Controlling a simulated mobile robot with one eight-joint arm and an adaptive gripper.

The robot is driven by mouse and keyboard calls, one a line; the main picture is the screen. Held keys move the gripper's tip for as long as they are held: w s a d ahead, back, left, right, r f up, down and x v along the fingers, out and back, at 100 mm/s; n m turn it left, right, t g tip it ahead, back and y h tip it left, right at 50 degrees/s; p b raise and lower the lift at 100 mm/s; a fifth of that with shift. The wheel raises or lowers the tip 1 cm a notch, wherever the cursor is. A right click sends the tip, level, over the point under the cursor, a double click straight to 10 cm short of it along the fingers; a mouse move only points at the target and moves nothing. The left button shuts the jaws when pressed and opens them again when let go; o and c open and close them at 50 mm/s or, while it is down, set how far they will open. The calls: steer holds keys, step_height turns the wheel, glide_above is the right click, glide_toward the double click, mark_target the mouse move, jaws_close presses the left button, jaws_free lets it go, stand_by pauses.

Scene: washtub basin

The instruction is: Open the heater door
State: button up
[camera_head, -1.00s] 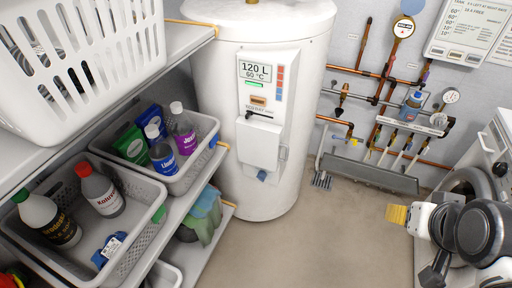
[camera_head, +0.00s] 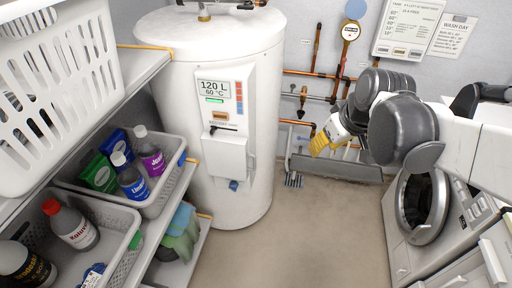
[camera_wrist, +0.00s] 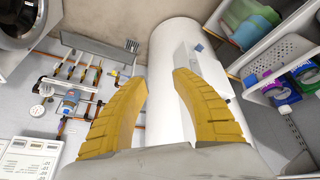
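The white cylindrical water heater (camera_head: 176,70) stands left of centre in the head view. Its front panel carries a "120 L 60 °C" display (camera_head: 214,91). Below it is the white heater door (camera_head: 226,156), a boxy cover that looks shut, with a dark handle-like piece (camera_head: 216,130) at its top. My gripper (camera_head: 318,145) has yellow fingers and is in the air right of the heater, apart from the door. In the wrist view my gripper (camera_wrist: 156,60) is open and empty, and the heater (camera_wrist: 166,38) lies beyond the fingers. The door is partly hidden there by the right finger.
Shelves at left hold a white basket (camera_head: 60,95) and grey bins (camera_head: 170,190) of bottles. A washing machine (camera_head: 400,245) stands at right. The floor before the heater is clear.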

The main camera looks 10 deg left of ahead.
steer(key=w+a+f+n+g+p, duration=0.1)
steer(key=w+a+f+n, duration=0.15)
steer(key=w+a, duration=0.3)
steer(key=n+g+y+p, duration=0.2)
steer(key=n+g+p, duration=0.1)
steer(key=n, duration=0.3)
glide_above(254, 168)
steer(key=d, duration=0.4)
step_height(254, 168, down, 13)
steer(key=b+x, duration=0.3)
steer(key=x, duration=0.7)
steer(key=shift+s+a+f+b, duration=0.1)
steer(key=shift+a+f+b, duration=0.05)
steer(key=shift+b, duration=0.15)
jaws_close()
